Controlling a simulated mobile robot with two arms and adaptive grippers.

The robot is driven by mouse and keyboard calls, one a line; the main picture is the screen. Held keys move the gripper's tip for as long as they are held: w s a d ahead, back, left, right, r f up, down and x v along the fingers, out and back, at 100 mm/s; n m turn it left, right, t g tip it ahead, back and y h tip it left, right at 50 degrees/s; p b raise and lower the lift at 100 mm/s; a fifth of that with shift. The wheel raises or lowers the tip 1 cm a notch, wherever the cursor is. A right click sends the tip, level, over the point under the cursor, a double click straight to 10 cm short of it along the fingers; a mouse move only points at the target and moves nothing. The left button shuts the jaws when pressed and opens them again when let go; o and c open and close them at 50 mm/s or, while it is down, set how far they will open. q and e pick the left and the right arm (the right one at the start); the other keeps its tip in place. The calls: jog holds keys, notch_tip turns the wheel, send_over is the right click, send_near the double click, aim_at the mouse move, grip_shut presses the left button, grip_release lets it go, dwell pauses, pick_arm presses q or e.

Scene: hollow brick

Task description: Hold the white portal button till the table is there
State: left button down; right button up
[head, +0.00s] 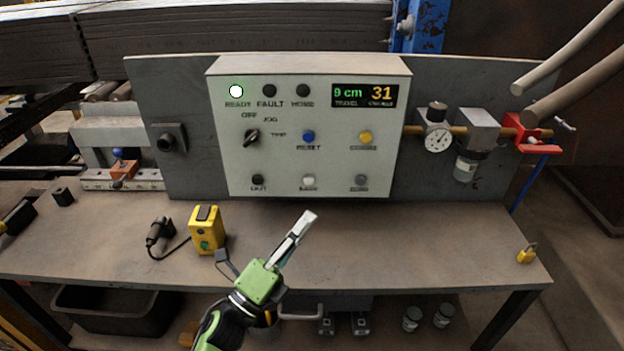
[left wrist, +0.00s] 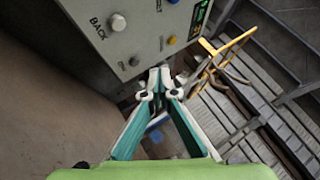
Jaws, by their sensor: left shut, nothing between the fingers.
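A grey control panel (head: 310,125) stands at the back of the workbench. Its white button (head: 308,181) is in the bottom row, middle; the left wrist view shows it (left wrist: 118,22) at the upper left, beside the word BACK. My left gripper (head: 308,217) is shut and empty, below and in front of the white button. In the left wrist view its fingertips (left wrist: 161,77) are apart from that button. The display (head: 365,95) reads 9 cm and 31. The READY lamp (head: 236,91) is lit. No moving table can be made out. My right gripper is not in view.
The bench top (head: 400,240) is clear right of my left gripper. A yellow box (head: 207,230) with a cable and a black handset (head: 159,232) stand left of it. A yellow padlock (head: 526,253) lies at the right edge. Blue (head: 308,136) and yellow (head: 365,137) buttons sit above.

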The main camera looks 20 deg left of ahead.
aim_at(309, 180)
pick_arm(q)
jog(key=w+a+b, duration=0.2)
jog(key=w, duration=0.6)
jog(key=shift+w+a, duration=0.25)
jog(key=shift+w, duration=0.05)
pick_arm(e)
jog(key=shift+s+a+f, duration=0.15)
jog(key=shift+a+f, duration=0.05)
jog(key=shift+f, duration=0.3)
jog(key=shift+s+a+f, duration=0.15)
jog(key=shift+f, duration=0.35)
pick_arm(q)
jog(key=shift+f, duration=0.1)
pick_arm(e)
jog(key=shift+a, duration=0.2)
pick_arm(q)
jog(key=shift+w, duration=0.15)
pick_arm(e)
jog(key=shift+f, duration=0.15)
pick_arm(q)
jog(key=shift+w+a, duration=0.1)
jog(key=shift+w, duration=0.15)
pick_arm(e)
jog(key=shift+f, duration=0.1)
